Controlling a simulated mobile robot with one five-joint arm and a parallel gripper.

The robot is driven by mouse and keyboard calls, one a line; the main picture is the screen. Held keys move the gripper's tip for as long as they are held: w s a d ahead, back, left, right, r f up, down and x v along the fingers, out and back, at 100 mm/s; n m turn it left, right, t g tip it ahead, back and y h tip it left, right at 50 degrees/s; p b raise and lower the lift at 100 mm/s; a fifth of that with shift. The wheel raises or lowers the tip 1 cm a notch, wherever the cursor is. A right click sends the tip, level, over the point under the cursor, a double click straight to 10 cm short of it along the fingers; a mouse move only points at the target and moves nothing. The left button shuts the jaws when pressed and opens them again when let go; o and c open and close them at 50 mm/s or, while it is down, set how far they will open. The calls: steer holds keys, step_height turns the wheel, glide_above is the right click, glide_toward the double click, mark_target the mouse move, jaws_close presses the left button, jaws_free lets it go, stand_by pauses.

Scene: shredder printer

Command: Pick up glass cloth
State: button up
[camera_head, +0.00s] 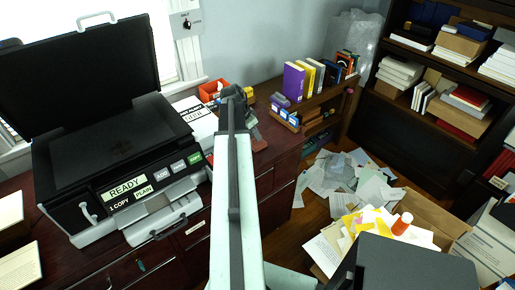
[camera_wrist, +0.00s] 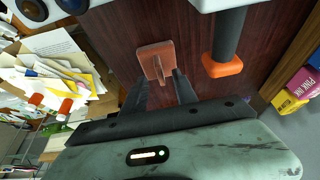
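A reddish-brown flat piece with a raised ridge, which looks like the glass cloth (camera_wrist: 153,52), lies on the dark wood desk top in the wrist view. A small reddish patch by my gripper in the head view (camera_head: 259,145) seems to be the same piece. My gripper (camera_wrist: 160,82) is open, its two dark fingers apart and pointing at the piece. The ridge lies just beyond and between the fingertips. I cannot tell whether they touch it. In the head view my arm partly hides my gripper (camera_head: 247,122).
A dark handle with an orange end (camera_wrist: 222,62) stands close right of the piece in the wrist view. The copier (camera_head: 120,165) with its lid up and an orange bin (camera_head: 212,90) are on the desk. A paper-filled box (camera_head: 425,215) and loose papers (camera_head: 345,180) cover the floor.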

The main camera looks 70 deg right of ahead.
steer(key=b+x, duration=0.2)
steer(key=x, duration=0.1)
steer(key=shift+f, duration=0.2)
steer(key=shift+r, duration=0.2)
steer(key=shift+p, duration=0.3)
jaws_close()
step_height(320, 180, up, 10)
steer(key=p, duration=1)
